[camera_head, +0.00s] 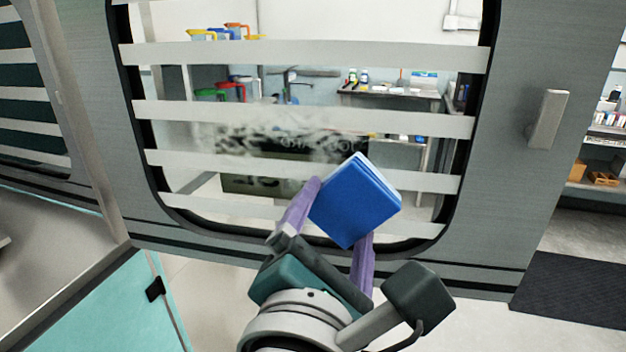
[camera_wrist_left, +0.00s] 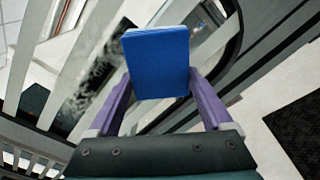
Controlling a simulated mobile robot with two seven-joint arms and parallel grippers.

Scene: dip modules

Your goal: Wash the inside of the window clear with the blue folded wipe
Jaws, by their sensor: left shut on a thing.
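The blue folded wipe (camera_head: 355,203) is held between the purple fingers of my left gripper (camera_head: 340,214), in front of the lower part of the window. The wipe also shows in the left wrist view (camera_wrist_left: 157,62), between both fingers of the gripper (camera_wrist_left: 158,92). Whether it touches the glass I cannot tell. The window (camera_head: 300,85) has rounded corners, a black seal and several pale horizontal stripes. A cloudy grey smear (camera_head: 265,138) covers its lower middle, left of and above the wipe. The smear also shows in the wrist view (camera_wrist_left: 92,85). My right gripper is not in view.
The window sits in a grey door panel with a handle (camera_head: 547,118) at its right. Through the glass show coloured jugs (camera_head: 228,32) and a bench. A teal panel (camera_head: 125,305) stands at lower left. A dark mat (camera_head: 572,300) lies on the floor at right.

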